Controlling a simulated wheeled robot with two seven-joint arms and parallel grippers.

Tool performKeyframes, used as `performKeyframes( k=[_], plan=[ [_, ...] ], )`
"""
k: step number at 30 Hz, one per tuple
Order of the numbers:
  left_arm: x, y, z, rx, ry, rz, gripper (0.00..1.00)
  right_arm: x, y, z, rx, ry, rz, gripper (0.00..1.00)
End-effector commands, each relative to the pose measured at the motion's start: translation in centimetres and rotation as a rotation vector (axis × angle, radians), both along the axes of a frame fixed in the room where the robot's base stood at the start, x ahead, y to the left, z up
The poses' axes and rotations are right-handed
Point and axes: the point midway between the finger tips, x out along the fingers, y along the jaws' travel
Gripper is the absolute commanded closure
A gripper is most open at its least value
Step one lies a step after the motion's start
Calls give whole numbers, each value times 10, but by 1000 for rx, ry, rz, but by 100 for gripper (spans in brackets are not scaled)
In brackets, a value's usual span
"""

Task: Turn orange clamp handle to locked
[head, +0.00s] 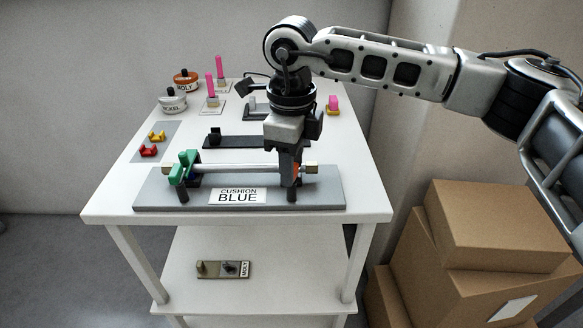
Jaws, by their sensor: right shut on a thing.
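The orange clamp handle (297,171) shows only as a small orange patch at the right end of the grey fixture board (320,193). My right gripper (291,176) comes down from above onto it and is shut on it, hiding most of the handle and the clamp. A silver tube (232,168) with brass-coloured ends runs along the board. A green clamp (184,168) with a blue part holds the tube's left end. A label on the board reads "CUSHION BLUE" (238,196). Whether the handle is turned to locked cannot be told. My left gripper is out of view.
Behind the board are a black fixture (240,142), red and yellow clips (150,150), two labelled pots (172,100), pink-topped pieces (211,77) and another pink piece (333,103). A lower shelf holds a small plate (222,269). Cardboard boxes (490,235) stand at right.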

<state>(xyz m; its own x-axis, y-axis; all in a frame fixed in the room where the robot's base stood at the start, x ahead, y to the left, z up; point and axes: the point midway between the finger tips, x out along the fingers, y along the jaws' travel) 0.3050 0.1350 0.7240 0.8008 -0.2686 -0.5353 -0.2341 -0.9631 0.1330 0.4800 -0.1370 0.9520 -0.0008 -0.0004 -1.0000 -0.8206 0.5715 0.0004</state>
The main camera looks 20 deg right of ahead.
Motion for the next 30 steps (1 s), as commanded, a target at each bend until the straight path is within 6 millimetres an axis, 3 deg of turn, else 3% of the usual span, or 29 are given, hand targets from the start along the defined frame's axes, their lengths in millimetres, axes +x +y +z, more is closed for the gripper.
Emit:
performKeyframes(
  k=[13, 30],
  plan=[
    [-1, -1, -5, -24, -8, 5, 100, 1, 0, 0, 2, -2, 280, 86],
    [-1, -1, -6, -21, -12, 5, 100, 1, 0, 1, 1, -4, 347, 86]
  ],
)
